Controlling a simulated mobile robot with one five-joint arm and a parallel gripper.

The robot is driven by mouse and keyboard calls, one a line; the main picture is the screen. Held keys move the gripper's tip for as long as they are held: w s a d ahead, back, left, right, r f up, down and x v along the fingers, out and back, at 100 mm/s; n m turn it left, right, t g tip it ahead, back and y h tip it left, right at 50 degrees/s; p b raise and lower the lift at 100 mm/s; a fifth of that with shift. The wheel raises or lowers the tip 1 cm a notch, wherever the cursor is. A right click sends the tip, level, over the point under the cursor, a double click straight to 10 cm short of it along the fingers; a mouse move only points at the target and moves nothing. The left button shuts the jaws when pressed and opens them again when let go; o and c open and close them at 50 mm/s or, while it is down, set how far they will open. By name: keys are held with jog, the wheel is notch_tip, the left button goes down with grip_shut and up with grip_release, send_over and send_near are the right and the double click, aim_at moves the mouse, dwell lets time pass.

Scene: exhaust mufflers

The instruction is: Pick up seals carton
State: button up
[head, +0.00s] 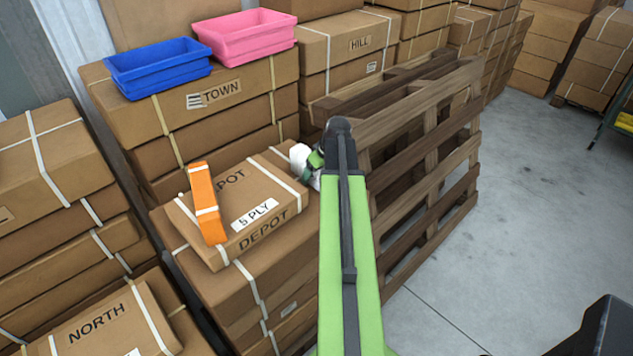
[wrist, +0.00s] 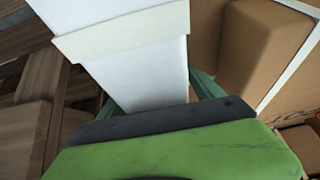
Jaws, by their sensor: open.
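A white carton with a cream band (wrist: 140,75) fills the upper middle of the wrist view. Its white end also shows in the head view (head: 299,156), at the right edge of the DEPOT box. My gripper (head: 315,165) is open at this white carton, and my green arm hides much of that spot. In the wrist view, the teal fingers show on either side of the white carton; contact cannot be told. An orange carton with white bands (head: 203,190) lies on the DEPOT box, left of my gripper. No seals label is readable on either carton.
The DEPOT box (head: 257,184) tops a stack. A blue tray (head: 158,70) and a pink tray (head: 247,38) sit on the TOWN box (head: 150,112) behind. A wooden pallet (head: 437,165) leans close to my arm's right. Clear floor lies farther right.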

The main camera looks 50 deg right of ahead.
jog(key=shift+r, duration=0.15)
grip_shut()
jog(key=shift+r, duration=0.1)
dwell(0.3)
